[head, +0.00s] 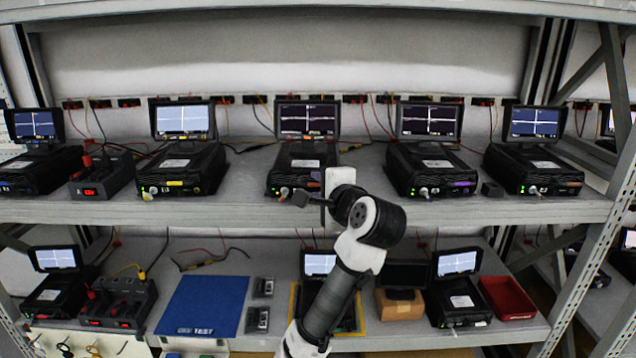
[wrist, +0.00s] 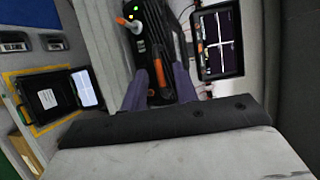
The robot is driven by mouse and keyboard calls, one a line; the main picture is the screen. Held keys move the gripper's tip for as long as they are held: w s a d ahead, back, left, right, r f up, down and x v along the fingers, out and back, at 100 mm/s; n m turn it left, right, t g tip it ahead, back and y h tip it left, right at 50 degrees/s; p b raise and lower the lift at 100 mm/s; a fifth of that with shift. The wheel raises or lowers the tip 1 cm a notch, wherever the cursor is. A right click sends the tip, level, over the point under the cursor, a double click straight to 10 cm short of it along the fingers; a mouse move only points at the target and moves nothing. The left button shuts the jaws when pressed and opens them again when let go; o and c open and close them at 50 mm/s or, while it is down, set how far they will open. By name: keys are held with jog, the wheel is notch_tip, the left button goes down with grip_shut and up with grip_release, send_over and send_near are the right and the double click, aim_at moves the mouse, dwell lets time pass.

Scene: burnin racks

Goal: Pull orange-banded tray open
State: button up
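The middle black unit (head: 302,160) on the upper shelf stands under a screen, with my gripper at its front. In the wrist view this unit (wrist: 146,20) shows a raised orange-banded part (wrist: 159,72) on its front. My gripper's two bluish fingers (wrist: 160,82) stand on either side of that part, with a gap between them; contact cannot be told. In the head view my gripper (head: 311,190) partly hides the unit's front. No opened tray shows. The far right unit (head: 532,166) also carries a small orange band on its front.
Other black units with screens stand on both sides, one with a yellow band (head: 175,183) and one with a purple band (head: 465,183). The lower shelf holds a blue mat (head: 203,305), a cardboard box (head: 400,305) and a red bin (head: 508,297). Cables hang behind.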

jog(key=shift+w+a+f, duration=0.15)
jog(key=shift+w+a, duration=0.05)
jog(key=shift+w, duration=0.3)
grip_shut()
